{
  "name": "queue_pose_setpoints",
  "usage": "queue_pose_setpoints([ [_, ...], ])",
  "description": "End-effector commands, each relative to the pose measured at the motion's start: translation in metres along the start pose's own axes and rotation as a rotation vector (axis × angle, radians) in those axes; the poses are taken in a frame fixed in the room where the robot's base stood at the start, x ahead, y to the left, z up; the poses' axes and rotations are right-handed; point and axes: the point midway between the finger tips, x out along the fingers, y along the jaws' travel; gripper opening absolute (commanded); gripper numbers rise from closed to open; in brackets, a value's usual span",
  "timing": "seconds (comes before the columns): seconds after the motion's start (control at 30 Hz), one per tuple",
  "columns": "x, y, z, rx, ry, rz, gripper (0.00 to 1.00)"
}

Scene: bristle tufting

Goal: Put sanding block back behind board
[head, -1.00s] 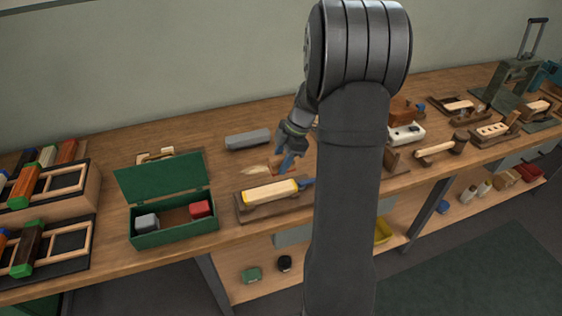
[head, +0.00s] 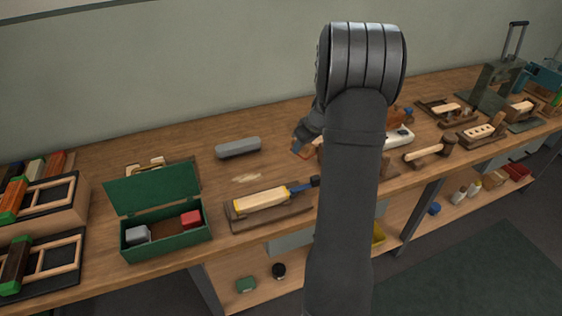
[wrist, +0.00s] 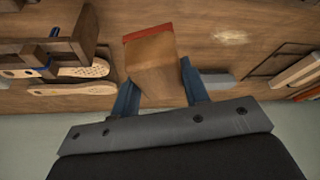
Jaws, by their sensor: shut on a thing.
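The sanding block (wrist: 152,62), wooden with a red strip along one end, is between the blue fingers of my gripper (wrist: 158,74) in the wrist view. The gripper is shut on it. In the head view my gripper (head: 303,148) is over the back half of the bench, partly hidden by my arm. A pale wooden board (head: 262,199) lies in a dark holder at the bench's front, to the left of and nearer than the gripper. I cannot tell whether the block touches the bench.
A grey bar (head: 238,147) lies at the back left of the gripper. Pale dust (head: 246,178) lies behind the board, with bare bench around it. An open green box (head: 165,232) stands to the left. A white device (head: 399,135) and a mallet (head: 430,151) are to the right.

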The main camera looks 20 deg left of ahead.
Motion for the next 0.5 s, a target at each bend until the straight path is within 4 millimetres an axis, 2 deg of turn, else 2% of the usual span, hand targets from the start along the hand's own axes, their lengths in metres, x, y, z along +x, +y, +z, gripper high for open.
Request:
queue_pose_setpoints([
  [0.1,0.001,0.021,-0.001,0.133,0.0,0.058,0.2],
  [0.23,0.001,0.035,-0.002,0.242,0.0,0.101,0.2],
  [0.4,0.002,0.045,-0.003,0.312,-0.001,0.129,0.2],
  [0.5,0.009,0.043,-0.007,0.323,-0.003,0.133,0.2],
])
